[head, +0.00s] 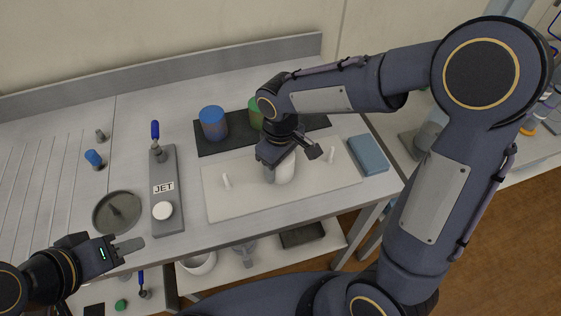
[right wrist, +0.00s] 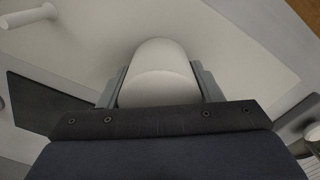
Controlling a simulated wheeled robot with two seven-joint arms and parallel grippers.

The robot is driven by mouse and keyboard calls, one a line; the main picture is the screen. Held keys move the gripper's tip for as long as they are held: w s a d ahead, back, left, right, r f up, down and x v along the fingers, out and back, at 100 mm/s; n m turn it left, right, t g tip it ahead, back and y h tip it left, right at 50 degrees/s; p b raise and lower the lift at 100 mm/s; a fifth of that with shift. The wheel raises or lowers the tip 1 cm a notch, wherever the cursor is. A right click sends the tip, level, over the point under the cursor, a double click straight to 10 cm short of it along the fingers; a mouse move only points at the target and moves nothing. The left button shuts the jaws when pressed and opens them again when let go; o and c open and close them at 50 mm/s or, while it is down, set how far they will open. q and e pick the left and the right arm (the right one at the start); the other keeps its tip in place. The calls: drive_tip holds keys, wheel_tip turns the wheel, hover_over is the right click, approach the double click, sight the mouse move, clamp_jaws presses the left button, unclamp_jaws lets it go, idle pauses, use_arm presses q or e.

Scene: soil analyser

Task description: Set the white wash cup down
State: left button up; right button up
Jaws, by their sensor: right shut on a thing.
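The white wash cup (head: 283,170) is over the pale board with two short white pegs in the head view. My right gripper (head: 285,155) is shut on the cup from above and hides its upper part. In the right wrist view the cup (right wrist: 158,72) sits between the two grey fingers. I cannot tell whether its base touches the board. My left gripper (head: 128,248) is at the lower left, near the bench's front edge, away from the cup; its finger gap is unclear.
The pale board (head: 230,204) has white pegs (head: 226,181) on either side of the cup. A dark mat with a blue jar (head: 213,123) and green jar (head: 255,112) lies behind. A blue block (head: 368,154) is right; the JET panel (head: 165,190) and round dish (head: 117,212) are left.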

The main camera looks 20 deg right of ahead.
drive_tip(key=shift+f, duration=0.2)
drive_tip(key=o, duration=1.3)
drive_tip(key=shift+r, duration=0.1)
wheel_tip(320, 180, up, 12)
drive_tip(key=shift+r, duration=0.2)
drive_tip(key=shift+s+d+f+m+t+y, duration=0.8)
drive_tip(key=shift+s+d+m, duration=0.75)
drive_tip(key=shift+s, duration=1.15)
drive_tip(key=shift+s+d+f+m+t+y, duration=0.15)
drive_tip(key=shift+s+d+m+t+y, duration=0.3)
drive_tip(key=shift+s+d+m+t, duration=1.55)
drive_tip(key=shift+s+d+f+m+y, duration=0.6)
drive_tip(key=shift+s+d+m, duration=0.4)
drive_tip(key=shift+s, duration=2.4)
